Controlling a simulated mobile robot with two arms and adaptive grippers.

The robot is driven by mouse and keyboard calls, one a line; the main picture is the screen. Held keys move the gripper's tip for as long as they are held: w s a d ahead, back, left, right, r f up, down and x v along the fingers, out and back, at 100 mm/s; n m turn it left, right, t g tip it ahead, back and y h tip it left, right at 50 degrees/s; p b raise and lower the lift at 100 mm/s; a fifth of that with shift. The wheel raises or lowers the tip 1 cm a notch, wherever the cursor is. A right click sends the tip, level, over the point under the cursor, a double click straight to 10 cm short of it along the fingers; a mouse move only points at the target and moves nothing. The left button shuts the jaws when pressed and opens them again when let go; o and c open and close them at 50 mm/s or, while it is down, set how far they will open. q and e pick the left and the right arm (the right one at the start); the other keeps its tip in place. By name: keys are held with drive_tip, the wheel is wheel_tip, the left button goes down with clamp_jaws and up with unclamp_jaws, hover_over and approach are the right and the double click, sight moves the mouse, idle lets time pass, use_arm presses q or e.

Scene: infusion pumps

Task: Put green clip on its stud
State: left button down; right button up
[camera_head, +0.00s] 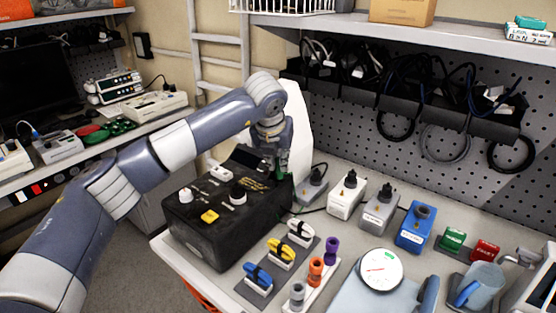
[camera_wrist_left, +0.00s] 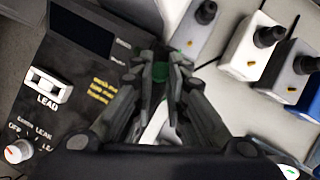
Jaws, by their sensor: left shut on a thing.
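My left gripper (camera_head: 282,164) hangs fingers down at the right back edge of the black tester box (camera_head: 215,228). It is shut on the green clip, which shows as a small green piece (camera_wrist_left: 160,77) between the fingertips in the wrist view. The fingers hide most of the clip. A thin green lead runs near the box's right side. Small brass-coloured studs show in the wrist view: one on the grey box (camera_wrist_left: 189,43) beside the gripper and one on the white box (camera_wrist_left: 250,65). I cannot tell which stud is the clip's. My right gripper is not in view.
A row holds a white box (camera_head: 345,199), a grey box (camera_head: 379,212) and a blue box (camera_head: 415,229), with black plugs on top. Yellow (camera_head: 281,252) and blue (camera_head: 258,278) clamps lie in front. A round gauge (camera_head: 380,267) stands front right.

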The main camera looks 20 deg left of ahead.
use_arm(q)
drive_tip(key=shift+r, duration=0.5)
drive_tip(key=shift+r+p, duration=0.35)
drive_tip(key=shift+r, duration=0.15)
wheel_tip(320, 180, up, 2)
drive_tip(key=shift+r+p, duration=0.2)
drive_tip(key=shift+p, duration=0.35)
drive_tip(key=shift+f, duration=0.1)
